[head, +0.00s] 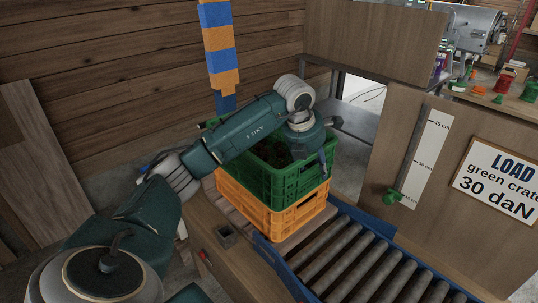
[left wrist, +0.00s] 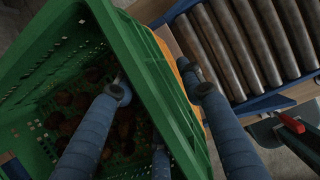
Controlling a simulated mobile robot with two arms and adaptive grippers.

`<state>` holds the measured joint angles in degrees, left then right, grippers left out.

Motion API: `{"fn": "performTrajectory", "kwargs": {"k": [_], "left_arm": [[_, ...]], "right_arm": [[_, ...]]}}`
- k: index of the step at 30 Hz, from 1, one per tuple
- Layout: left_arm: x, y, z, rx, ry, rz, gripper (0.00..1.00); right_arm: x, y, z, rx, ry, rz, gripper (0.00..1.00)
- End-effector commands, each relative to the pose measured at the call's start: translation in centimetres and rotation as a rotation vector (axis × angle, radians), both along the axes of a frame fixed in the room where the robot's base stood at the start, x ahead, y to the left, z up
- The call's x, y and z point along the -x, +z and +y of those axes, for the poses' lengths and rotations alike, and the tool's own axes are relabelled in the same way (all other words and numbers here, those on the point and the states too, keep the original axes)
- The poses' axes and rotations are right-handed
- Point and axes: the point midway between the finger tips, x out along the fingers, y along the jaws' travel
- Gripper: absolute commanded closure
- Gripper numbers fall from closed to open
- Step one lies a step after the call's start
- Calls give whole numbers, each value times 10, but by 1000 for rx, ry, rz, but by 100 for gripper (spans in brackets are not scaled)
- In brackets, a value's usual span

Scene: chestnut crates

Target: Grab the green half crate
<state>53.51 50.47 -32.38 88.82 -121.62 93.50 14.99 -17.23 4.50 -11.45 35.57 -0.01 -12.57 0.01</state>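The green half crate (head: 278,182) sits upright on an orange crate (head: 270,217) in the head view. My left gripper (head: 323,160) reaches down at the green crate's right side. In the left wrist view the green crate (left wrist: 150,60) fills the left half, with brown chestnuts (left wrist: 75,105) inside. The left gripper (left wrist: 162,92) is open there, with fingers on both sides of the crate's wall: two on the inner side, one on the outer. I see gaps between fingers and wall; contact cannot be told. My right gripper is not in view.
A roller conveyor (head: 375,268) with blue rails runs at the lower right. A wooden panel with a height scale (head: 418,160) and a load sign (head: 500,180) stands to the right. A blue and orange post (head: 219,55) rises behind the crates.

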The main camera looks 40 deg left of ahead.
Motion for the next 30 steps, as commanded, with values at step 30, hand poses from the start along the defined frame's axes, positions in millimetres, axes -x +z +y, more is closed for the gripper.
{"fn": "performTrajectory", "kwargs": {"k": [30], "left_arm": [[-3,41,1,-4,-1,-15,100]], "right_arm": [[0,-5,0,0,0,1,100]]}}
